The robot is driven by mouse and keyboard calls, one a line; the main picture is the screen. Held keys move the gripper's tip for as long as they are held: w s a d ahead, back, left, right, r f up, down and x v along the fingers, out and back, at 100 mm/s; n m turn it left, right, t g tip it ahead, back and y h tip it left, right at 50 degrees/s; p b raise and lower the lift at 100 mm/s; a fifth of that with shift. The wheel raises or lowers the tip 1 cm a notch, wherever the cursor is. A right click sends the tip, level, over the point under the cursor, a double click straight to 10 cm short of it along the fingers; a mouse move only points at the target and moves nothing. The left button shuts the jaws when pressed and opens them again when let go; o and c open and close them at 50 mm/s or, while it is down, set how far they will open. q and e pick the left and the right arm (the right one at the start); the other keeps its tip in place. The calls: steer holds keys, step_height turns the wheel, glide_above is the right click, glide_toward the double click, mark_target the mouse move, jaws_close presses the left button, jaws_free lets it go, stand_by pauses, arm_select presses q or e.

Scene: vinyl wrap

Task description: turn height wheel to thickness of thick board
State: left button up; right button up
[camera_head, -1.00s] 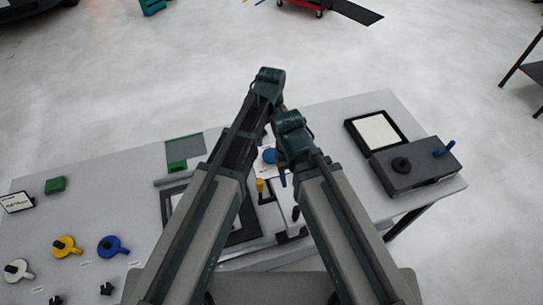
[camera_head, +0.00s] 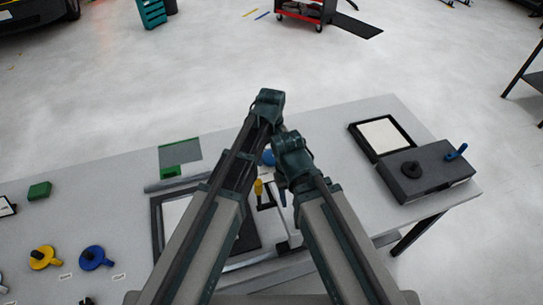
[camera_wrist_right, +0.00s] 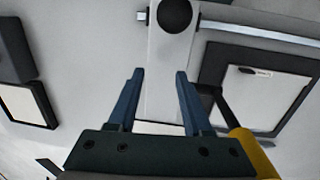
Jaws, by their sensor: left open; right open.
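In the right wrist view my right gripper (camera_wrist_right: 156,85) is open, with nothing between its two blue fingers. A dark round knob (camera_wrist_right: 174,15) sits on a pale upright part beyond the fingertips, apart from them. I cannot tell whether this knob is the height wheel. My left gripper is over the middle of the table, mostly hidden by the arms. I cannot make out the thick board.
A grey box (camera_head: 438,180) with a black dial and blue lever stands at the table's right end, beside a black-framed white panel (camera_head: 383,135).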

arm_select(q)
steer(key=c, duration=1.2)
steer(key=shift+o, duration=0.2)
steer(key=m, duration=0.5)
steer(key=shift+m, duration=0.4)
steer(key=m, duration=1.2)
steer(key=shift+m, duration=0.4)
steer(key=m, duration=0.5)
steer(key=shift+m, duration=0.3)
